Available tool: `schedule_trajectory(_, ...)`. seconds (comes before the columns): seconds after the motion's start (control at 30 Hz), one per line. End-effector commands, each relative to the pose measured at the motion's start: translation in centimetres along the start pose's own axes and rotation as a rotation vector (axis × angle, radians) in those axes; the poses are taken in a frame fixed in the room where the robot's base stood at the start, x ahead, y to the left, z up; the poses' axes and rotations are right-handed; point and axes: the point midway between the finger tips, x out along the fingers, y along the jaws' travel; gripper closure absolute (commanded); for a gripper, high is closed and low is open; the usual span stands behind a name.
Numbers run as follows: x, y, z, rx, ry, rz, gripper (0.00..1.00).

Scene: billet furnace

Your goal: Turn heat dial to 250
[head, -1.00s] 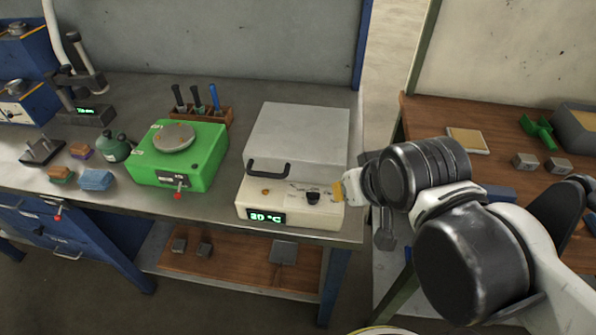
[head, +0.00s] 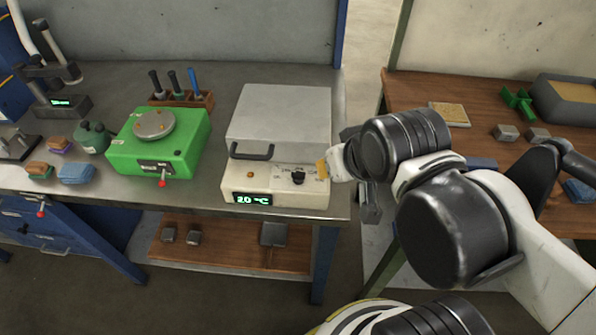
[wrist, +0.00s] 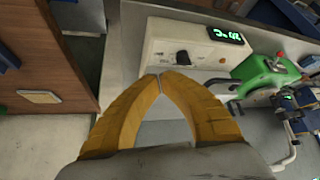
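The furnace (head: 278,115) is a pale grey box with a black handle on the bench. Its front panel carries a black heat dial (head: 298,178) and a green display (head: 252,199) that seems to read 20 °C. In the wrist view the dial (wrist: 183,57) is just beyond and right of my yellow fingertips. My gripper (wrist: 160,75) is shut, its tips together with nothing seen between them. In the head view my gripper (head: 321,169) is just right of the dial, seemingly apart from it. The dial's markings are too small to read.
A green hotplate device (head: 160,150) stands left of the furnace, with a tool rack (head: 182,99) behind it. A second wooden table (head: 400,92) is on the right, across a gap. Small blocks lie on the bench's left part.

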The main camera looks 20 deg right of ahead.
Motion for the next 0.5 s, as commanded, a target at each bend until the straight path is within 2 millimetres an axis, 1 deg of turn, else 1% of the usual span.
schedule_trajectory(0.03,0.0,0.0,0.0,0.000,0.000,0.000,0.88)
schedule_trajectory(0.1,-0.1,-0.1,-0.2,-0.012,-0.008,-0.001,0.69)
schedule_trajectory(0.17,-0.3,-0.2,-0.7,-0.044,-0.027,-0.004,0.69)
schedule_trajectory(0.27,-0.8,-0.8,-2.1,-0.159,-0.099,-0.019,0.69)
schedule_trajectory(0.37,-1.1,-1.6,-3.9,-0.337,-0.208,-0.054,0.69)
schedule_trajectory(0.5,-0.9,-2.9,-6.0,-0.604,-0.365,-0.135,0.69)
